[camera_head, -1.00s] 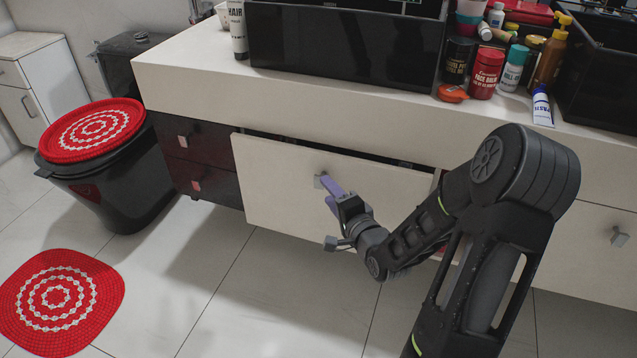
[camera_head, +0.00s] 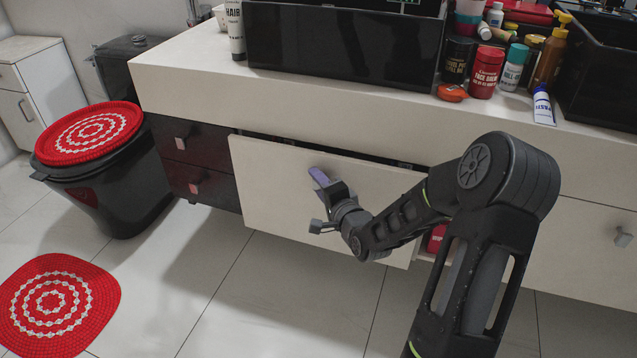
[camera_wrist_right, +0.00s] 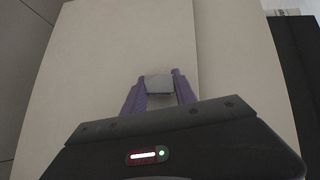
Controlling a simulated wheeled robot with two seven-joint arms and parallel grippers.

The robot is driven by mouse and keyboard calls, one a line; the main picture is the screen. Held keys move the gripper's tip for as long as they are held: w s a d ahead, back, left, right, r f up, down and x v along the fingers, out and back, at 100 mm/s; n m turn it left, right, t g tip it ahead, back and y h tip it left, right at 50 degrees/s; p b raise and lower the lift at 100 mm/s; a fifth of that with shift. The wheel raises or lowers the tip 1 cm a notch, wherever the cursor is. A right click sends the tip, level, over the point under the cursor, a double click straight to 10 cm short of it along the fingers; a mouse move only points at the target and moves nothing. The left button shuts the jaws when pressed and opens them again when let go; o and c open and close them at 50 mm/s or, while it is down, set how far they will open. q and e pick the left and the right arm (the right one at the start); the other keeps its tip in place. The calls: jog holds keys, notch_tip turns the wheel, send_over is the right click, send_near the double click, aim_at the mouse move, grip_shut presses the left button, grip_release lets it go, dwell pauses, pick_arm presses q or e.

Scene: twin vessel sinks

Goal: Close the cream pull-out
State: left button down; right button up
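The cream pull-out (camera_head: 275,180) under the counter stands partly open, its front forward of the cabinet with a dark gap along the top. Its small grey square handle (camera_wrist_right: 158,84) shows in the wrist view between the two purple fingers of my right gripper (camera_wrist_right: 160,88). The fingers lie close against both sides of the handle and look shut on it. In the head view my right gripper (camera_head: 319,178) is at the pull-out's front and hides the handle; only one purple finger shows clearly. My left gripper is in no view.
The cream counter (camera_head: 330,112) above carries a black box (camera_head: 340,48) and several bottles. Dark drawers (camera_head: 192,160) are left of the pull-out.

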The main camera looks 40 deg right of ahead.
grip_shut()
dwell(1.0)
